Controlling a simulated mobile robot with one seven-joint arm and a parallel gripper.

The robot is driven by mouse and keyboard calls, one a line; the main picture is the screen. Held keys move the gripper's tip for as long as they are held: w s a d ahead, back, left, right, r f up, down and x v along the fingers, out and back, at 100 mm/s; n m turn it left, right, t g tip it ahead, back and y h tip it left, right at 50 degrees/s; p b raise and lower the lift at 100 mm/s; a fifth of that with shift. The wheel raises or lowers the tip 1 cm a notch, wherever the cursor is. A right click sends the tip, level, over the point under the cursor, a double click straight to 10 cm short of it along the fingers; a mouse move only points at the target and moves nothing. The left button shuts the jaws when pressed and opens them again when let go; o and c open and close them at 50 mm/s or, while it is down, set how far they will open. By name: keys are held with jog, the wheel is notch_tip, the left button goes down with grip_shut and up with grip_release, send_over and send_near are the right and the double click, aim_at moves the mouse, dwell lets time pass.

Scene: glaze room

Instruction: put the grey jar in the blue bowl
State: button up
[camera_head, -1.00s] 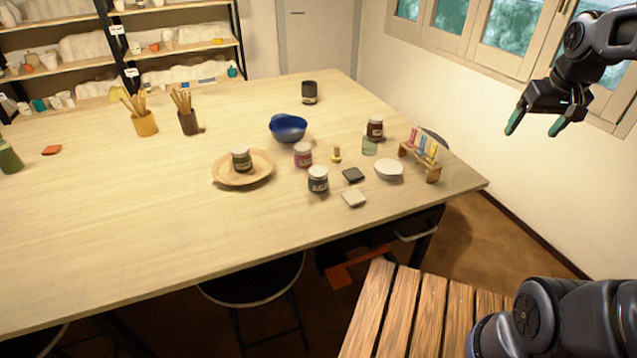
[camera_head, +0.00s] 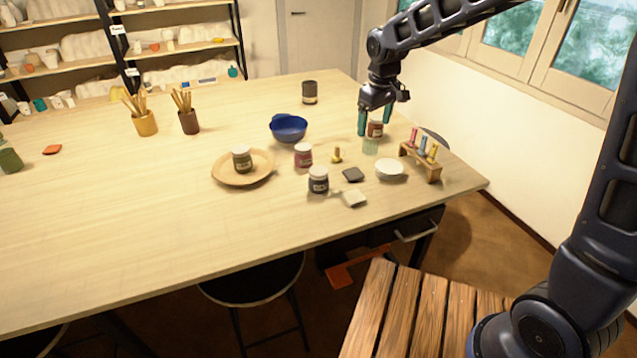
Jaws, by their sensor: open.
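The grey jar (camera_head: 318,181), dark grey with a pale lid, stands upright on the table, in front of a red jar (camera_head: 303,155). The blue bowl (camera_head: 288,129) stands behind the red jar, towards the middle of the table; no jar shows in it. My gripper (camera_head: 375,125) is open, pointing down, to the right of the bowl. Its green fingers appear on either side of a brown jar (camera_head: 375,129) in the picture; I cannot tell how high they are above the table. Nothing is seen held. The gripper is well behind and right of the grey jar.
A wooden plate (camera_head: 226,180) holds a green jar (camera_head: 242,159). Near the grey jar are a dark tile (camera_head: 353,174), a pale tile (camera_head: 354,198) and a white dish (camera_head: 389,170). A small rack (camera_head: 420,163) stands right. The table's left front is clear.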

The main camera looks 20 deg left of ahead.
aim_at(318, 170)
jog(key=s+a+f+n, duration=0.1)
jog(key=s+a+f, duration=0.1)
jog(key=a, duration=0.2)
jog(key=s+a+f+n, duration=0.1)
jog(key=s+a+f, duration=0.2)
jog(key=a, duration=0.2)
jog(key=s+a+f+n, duration=0.1)
jog(key=s+a+f, duration=0.1)
jog(key=a, duration=0.3)
jog(key=shift+s+f+g+h, duration=0.15)
jog(key=shift+f+g+h, duration=0.15)
jog(key=shift+f+g, duration=0.15)
jog(key=shift+s+a+f, duration=0.1)
jog(key=shift+a+f, duration=0.05)
jog(key=shift+f, duration=0.2)
notch_tip(318, 170, down, 4)
jog(key=shift+f, duration=0.15)
jog(key=shift+d+f, duration=0.2)
jog(key=shift+f, duration=1.35)
jog(key=shift+d+f, duration=0.15)
jog(key=shift+f, duration=1.35)
jog(key=shift+c, duration=0.4)
jog(key=shift+r, duration=0.1)
jog(key=c, duration=1.2)
